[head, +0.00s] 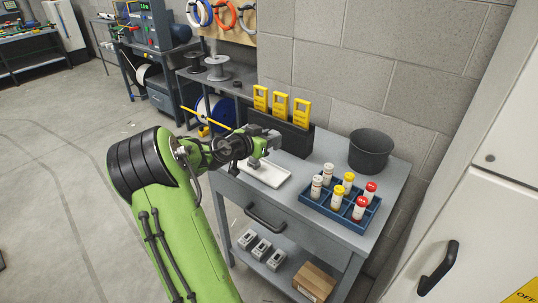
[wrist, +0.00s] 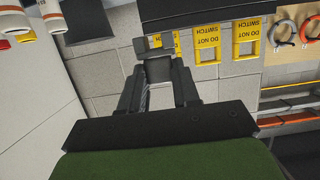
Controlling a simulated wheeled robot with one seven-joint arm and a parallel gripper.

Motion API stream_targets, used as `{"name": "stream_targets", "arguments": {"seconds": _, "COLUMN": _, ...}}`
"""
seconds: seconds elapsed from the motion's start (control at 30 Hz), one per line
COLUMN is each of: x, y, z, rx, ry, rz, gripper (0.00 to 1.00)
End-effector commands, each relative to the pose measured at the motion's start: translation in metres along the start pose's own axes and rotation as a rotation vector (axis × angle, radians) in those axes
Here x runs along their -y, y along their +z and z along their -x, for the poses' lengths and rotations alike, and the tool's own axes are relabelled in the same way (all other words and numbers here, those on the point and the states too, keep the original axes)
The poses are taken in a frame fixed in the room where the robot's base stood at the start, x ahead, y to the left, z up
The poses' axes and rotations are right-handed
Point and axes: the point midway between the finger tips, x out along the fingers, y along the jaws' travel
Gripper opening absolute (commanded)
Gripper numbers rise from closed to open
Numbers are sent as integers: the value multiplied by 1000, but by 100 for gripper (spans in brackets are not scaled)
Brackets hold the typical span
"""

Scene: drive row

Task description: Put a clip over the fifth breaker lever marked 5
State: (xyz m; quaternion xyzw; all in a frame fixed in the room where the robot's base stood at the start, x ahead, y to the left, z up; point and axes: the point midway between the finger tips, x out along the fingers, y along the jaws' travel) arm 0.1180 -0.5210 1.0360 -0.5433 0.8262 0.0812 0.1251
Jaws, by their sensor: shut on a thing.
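My gripper (head: 258,158) is above the white tray (head: 279,178) on the grey bench. In the wrist view my gripper (wrist: 154,48) is shut on a small dark grey piece (wrist: 154,43), which looks like the clip. No breaker levers and no mark 5 show in either view.
A dark rack (head: 292,137) with yellow DO NOT SWITCH tags (head: 280,105) stands behind the gripper. A blue crate (head: 341,217) of capped bottles and a dark bin (head: 370,151) stand to the right. A white cabinet (head: 475,215) with a black handle stands far right. Open floor lies left.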

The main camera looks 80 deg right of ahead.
Motion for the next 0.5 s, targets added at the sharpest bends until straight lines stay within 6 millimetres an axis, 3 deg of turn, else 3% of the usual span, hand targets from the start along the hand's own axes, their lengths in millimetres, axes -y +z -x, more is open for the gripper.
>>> {"name": "stream_targets", "arguments": {"seconds": 0.03, "x": 1, "y": -19, "z": 6, "rx": -3, "ry": -3, "rz": -6, "gripper": 1}}
{"name": "stream_targets", "arguments": {"seconds": 0.2, "x": 1, "y": -47, "z": 14, "rx": -1, "ry": -1, "rz": 0, "gripper": 1}}
{"name": "stream_targets", "arguments": {"seconds": 0.5, "x": 1, "y": -53, "z": 16, "rx": 1, "ry": 0, "rz": 2, "gripper": 1}}
